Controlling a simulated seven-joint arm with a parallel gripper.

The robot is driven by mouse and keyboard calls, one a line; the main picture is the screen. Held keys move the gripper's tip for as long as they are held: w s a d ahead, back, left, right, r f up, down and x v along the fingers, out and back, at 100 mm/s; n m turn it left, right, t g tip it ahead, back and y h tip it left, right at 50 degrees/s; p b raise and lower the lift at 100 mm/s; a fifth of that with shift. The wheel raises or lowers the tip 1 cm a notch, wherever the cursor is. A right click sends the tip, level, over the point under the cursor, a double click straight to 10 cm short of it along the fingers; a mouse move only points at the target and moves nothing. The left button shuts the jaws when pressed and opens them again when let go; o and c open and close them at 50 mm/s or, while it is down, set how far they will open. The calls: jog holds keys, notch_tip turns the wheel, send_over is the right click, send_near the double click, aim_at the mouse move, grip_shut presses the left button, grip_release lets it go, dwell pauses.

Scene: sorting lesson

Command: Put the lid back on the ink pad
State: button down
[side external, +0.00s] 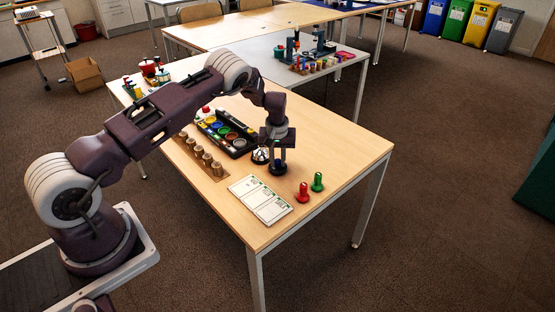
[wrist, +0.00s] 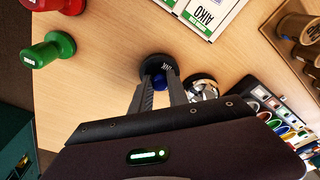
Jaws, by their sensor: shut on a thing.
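In the side view the dark round pad (side external: 278,169) is directly below my gripper (side external: 278,157). The fingers hide part of the lid and pad, so I cannot tell whether the lid touches the pad or is seated on it.
A silver bell (side external: 260,155) stands close beside my gripper. A red stamper (side external: 303,193) and a green stamper (side external: 317,182) stand at the right. White cards (side external: 260,199) lie in front. A black tray of colours (side external: 240,143) and several wooden-handled stamps (side external: 205,159) are on the left.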

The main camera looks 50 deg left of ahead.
jog(key=c, duration=1.2)
grip_release()
jog(key=o, duration=0.5)
jog(key=shift+r, duration=3.5)
grip_shut()
